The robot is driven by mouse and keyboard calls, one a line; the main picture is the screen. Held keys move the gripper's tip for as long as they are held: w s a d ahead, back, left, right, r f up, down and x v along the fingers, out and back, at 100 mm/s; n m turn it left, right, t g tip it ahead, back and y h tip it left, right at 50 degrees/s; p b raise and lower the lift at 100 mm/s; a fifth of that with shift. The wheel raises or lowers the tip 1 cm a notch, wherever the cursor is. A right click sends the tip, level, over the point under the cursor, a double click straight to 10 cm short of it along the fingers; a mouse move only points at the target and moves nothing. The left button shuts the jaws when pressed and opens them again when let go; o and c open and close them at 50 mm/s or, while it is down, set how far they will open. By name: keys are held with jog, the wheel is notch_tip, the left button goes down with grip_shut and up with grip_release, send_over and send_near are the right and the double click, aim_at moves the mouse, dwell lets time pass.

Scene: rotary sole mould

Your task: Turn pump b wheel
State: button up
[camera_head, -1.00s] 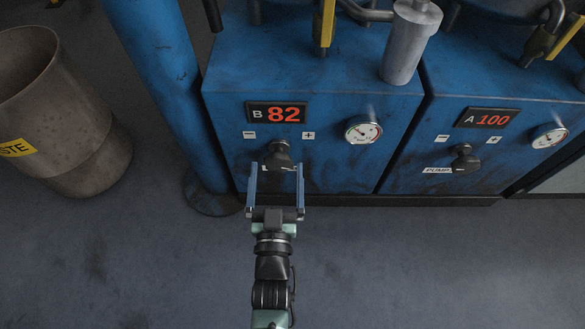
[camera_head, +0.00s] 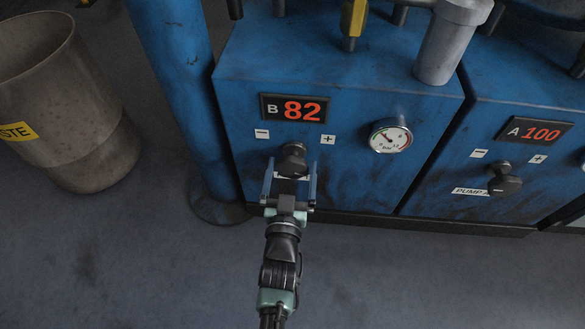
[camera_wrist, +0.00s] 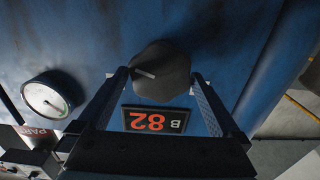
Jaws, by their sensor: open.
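The pump B wheel (camera_head: 293,160) is a dark knob on the front of the blue pump B cabinet (camera_head: 350,185), below the B display (camera_head: 295,108) that reads 82. A minus label is at its upper left and a plus label at its upper right. My gripper (camera_head: 291,172) is open, with its two fingers pointing at the knob, one on each side. In the wrist view the knob (camera_wrist: 160,72) shows a pale pointer line and lies between the fingertips (camera_wrist: 158,75). I cannot tell whether the fingers touch it.
A round gauge (camera_head: 390,137) is right of the knob. The pump A cabinet with its own knob (camera_head: 505,180) and a display (camera_head: 535,130) reading 100 stands to the right. A blue pillar (camera_head: 185,90) and a waste bin (camera_head: 65,110) are to the left. The floor in front is clear.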

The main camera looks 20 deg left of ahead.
jog(key=shift+x, duration=0.8)
jog(key=shift+c, duration=0.3)
jog(key=c, duration=1)
jog(key=m+b, duration=0.2)
jog(key=m, duration=0.2)
jog(key=shift+d+f, duration=0.1)
jog(key=shift+f, duration=0.05)
jog(key=m+b, duration=0.1)
jog(key=m, duration=0.2)
jog(key=shift+d+m, duration=0.1)
jog(key=shift+m, duration=0.2)
jog(key=m+b, duration=0.1)
jog(key=m, duration=0.2)
jog(key=m+b, duration=0.1)
jog(key=m, duration=0.2)
jog(key=shift+w+d+f, duration=0.1)
jog(key=shift+d+f, duration=0.05)
jog(key=shift+m, duration=0.4)
